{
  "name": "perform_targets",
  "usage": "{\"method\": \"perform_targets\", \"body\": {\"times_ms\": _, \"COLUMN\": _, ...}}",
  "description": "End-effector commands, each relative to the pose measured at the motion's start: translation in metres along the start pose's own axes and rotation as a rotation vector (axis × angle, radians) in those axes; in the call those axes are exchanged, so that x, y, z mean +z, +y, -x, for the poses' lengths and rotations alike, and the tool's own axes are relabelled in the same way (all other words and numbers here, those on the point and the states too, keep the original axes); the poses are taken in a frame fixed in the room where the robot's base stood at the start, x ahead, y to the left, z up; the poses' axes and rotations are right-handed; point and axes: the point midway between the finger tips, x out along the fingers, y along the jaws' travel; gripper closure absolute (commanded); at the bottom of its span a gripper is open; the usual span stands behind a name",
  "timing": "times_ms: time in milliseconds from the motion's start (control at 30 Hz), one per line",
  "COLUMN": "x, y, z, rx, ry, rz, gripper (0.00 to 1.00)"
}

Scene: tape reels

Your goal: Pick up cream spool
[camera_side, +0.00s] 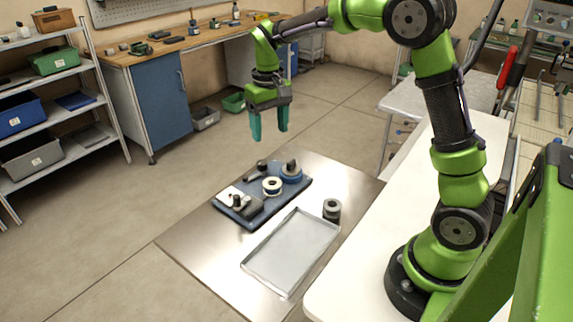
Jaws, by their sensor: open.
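A cream spool (272,185) with a dark centre lies on the blue mat (249,220), between a blue reel and a dark grey item. My gripper (269,136) hangs above and behind the mat in the picture, its two teal fingers apart and pointing down. Nothing is between the fingers. The gripper is well clear of the cream spool and touches nothing.
A blue reel (291,175) with a dark knob sits beside the cream spool. A dark grey dispenser-like item (247,207) is at the mat's front. A dark grey reel (332,210) stands off the mat. An empty metal tray (291,252) lies in front on the steel table (196,248).

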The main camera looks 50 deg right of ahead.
Motion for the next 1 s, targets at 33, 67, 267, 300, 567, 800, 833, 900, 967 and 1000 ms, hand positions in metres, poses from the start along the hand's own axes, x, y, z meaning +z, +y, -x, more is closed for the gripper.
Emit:
{"method": "perform_targets", "body": {"times_ms": 33, "x": 0.001, "y": 0.000, "z": -0.008, "rx": 0.001, "ry": -0.007, "rz": 0.004, "gripper": 0.35}}
{"method": "perform_targets", "body": {"times_ms": 67, "x": 0.002, "y": 0.000, "z": -0.013, "rx": 0.001, "ry": -0.008, "rz": 0.004, "gripper": 0.35}}
{"method": "perform_targets", "body": {"times_ms": 267, "x": 0.002, "y": 0.000, "z": -0.058, "rx": 0.001, "ry": -0.009, "rz": 0.002, "gripper": 0.35}}
{"method": "perform_targets", "body": {"times_ms": 300, "x": 0.002, "y": 0.000, "z": -0.066, "rx": 0.000, "ry": -0.008, "rz": 0.003, "gripper": 0.35}}
{"method": "perform_targets", "body": {"times_ms": 567, "x": 0.001, "y": -0.001, "z": -0.107, "rx": -0.001, "ry": -0.004, "rz": 0.002, "gripper": 0.35}}
{"method": "perform_targets", "body": {"times_ms": 800, "x": -0.001, "y": -0.002, "z": -0.126, "rx": -0.001, "ry": -0.005, "rz": 0.002, "gripper": 0.35}}
{"method": "perform_targets", "body": {"times_ms": 833, "x": -0.002, "y": -0.002, "z": -0.131, "rx": 0.000, "ry": -0.006, "rz": 0.002, "gripper": 0.35}}
{"method": "perform_targets", "body": {"times_ms": 900, "x": -0.004, "y": -0.004, "z": -0.142, "rx": -0.001, "ry": -0.006, "rz": 0.002, "gripper": 0.35}}
{"method": "perform_targets", "body": {"times_ms": 967, "x": -0.004, "y": -0.004, "z": -0.150, "rx": -0.001, "ry": -0.006, "rz": 0.002, "gripper": 0.35}}
{"method": "perform_targets", "body": {"times_ms": 1000, "x": -0.004, "y": -0.004, "z": -0.155, "rx": -0.001, "ry": -0.004, "rz": 0.003, "gripper": 0.35}}
